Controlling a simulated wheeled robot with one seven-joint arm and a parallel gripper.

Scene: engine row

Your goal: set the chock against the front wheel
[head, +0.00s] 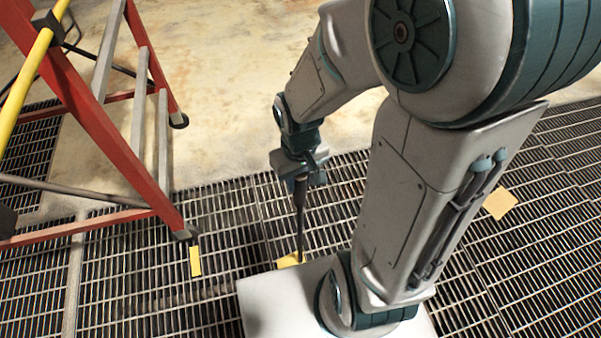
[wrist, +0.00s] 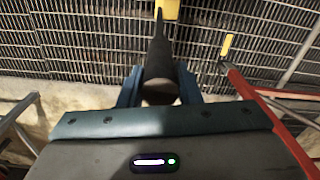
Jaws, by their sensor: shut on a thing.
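My gripper (head: 299,172) points down over the floor grating, right of the red frame. It is shut on a long dark tapered thing (head: 300,212), which hangs point down. In the wrist view this thing (wrist: 160,55) sits between the two blue fingers, its thick end near them and its thin end away. I cannot tell whether it is the chock. Its tip overlaps a yellow piece (head: 288,261) in the picture; contact cannot be told. No wheel is clear to me; a dark round foot or caster (head: 179,121) shows on the red frame.
The red ladder-like frame (head: 95,120) with a yellow bar stands at the left. Flat yellow pieces lie on the grating at its foot (head: 195,261) and at the right (head: 499,203). Stained bare floor (head: 215,80) lies open behind. The pale top of my base is in front.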

